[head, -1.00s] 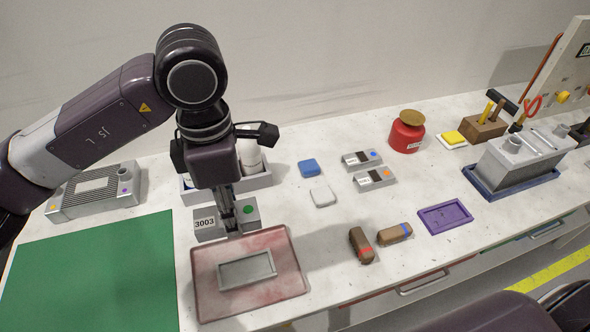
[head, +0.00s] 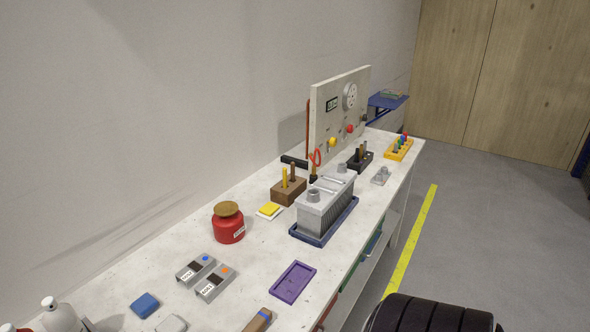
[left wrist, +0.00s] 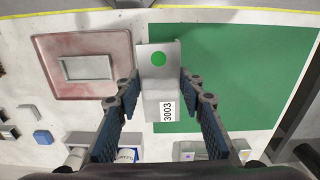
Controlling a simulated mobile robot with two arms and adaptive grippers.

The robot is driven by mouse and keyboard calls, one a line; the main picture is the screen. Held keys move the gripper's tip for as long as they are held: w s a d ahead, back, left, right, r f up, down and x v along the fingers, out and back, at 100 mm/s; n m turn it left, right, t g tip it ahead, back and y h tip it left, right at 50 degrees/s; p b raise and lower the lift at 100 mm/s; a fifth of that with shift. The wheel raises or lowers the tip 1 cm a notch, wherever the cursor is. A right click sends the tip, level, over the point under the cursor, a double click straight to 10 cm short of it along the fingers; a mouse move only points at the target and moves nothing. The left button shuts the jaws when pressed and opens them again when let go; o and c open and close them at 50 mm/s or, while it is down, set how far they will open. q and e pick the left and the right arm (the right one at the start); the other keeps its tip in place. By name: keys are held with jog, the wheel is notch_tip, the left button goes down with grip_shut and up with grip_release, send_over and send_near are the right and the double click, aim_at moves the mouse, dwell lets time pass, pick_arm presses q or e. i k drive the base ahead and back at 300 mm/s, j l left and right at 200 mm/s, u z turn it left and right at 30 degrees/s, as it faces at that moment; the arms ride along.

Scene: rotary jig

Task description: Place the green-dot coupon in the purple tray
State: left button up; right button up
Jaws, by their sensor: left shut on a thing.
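The green-dot coupon (left wrist: 150,90), a grey block labelled 3003, shows in the left wrist view. My left gripper (left wrist: 158,82) is shut on it, a finger on each side. The coupon looks raised above the bench, overlapping the edge of the green mat. The purple tray (head: 293,282) lies flat and empty near the bench's front edge in the head view. My left gripper is outside the head view, and my right gripper is in neither view.
Blue-dot (head: 196,268) and orange-dot (head: 213,285) coupons lie left of the purple tray. A brown block (head: 258,321) lies close to its near side. Behind it stand a red jar (head: 228,226) and a finned grey unit (head: 325,207). A reddish tray (left wrist: 60,45) shows in the left wrist view.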

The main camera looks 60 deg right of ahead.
aim_at(294, 281)
jog(key=z, duration=1.3)
jog(key=i+l+z, duration=0.2)
jog(key=l, duration=0.25)
jog(key=i+l+z, duration=0.2)
jog(key=l, duration=0.2)
